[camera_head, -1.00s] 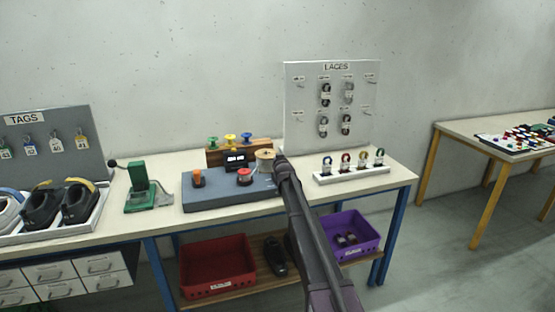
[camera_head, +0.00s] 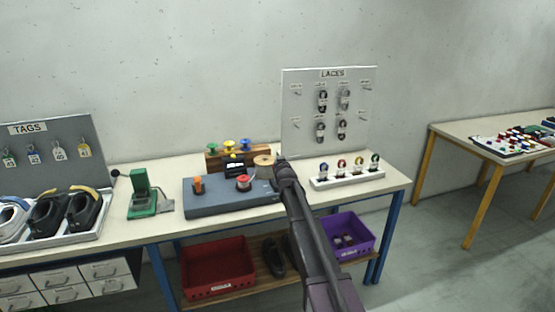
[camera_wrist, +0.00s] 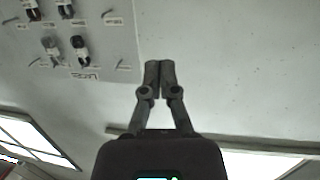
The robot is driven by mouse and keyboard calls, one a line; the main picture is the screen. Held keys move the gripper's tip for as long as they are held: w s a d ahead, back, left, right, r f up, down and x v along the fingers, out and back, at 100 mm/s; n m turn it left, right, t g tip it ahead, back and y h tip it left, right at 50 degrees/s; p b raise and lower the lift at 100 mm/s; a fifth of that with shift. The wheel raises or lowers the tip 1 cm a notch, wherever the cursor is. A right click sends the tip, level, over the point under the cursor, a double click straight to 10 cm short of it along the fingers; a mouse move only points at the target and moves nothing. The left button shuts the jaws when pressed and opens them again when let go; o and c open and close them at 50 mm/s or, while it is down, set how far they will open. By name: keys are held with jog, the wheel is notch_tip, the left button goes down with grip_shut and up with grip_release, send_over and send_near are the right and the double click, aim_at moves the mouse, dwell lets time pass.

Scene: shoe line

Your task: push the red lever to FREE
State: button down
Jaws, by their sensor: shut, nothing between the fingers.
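A blue-grey box (camera_head: 225,203) lies on the workbench. On it are a red round part (camera_head: 243,182), an orange part (camera_head: 198,185) and a small black display (camera_head: 235,167). I cannot tell which part is the red lever, and no FREE mark is legible. My gripper (camera_head: 281,160) is at the end of my dark arm, to the right of the box in the head view, close to a tan spool (camera_head: 264,163) in the picture. In the wrist view my gripper (camera_wrist: 160,66) has its fingers together with nothing between them, against the wall.
A LACES board (camera_head: 328,110) stands behind, a white rack of lace rolls (camera_head: 346,179) to the right. A green press (camera_head: 142,195) and a shoe tray (camera_head: 48,243) are on the left. Red (camera_head: 217,268) and purple (camera_head: 349,236) bins sit below.

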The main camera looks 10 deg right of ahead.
jog(key=shift+s+r+p, duration=0.6)
jog(key=shift+s+r, duration=0.3)
jog(key=shift+s, duration=0.2)
jog(key=shift+s+f, duration=0.1)
jog(key=s+f+g, duration=0.5)
jog(key=s, duration=1)
jog(key=s+f+g, duration=0.5)
jog(key=s, duration=1)
jog(key=s+f+g, duration=0.5)
jog(key=s+g, duration=0.1)
jog(key=s, duration=0.9)
jog(key=shift+s+a+f, duration=0.2)
jog(key=shift+s, duration=0.2)
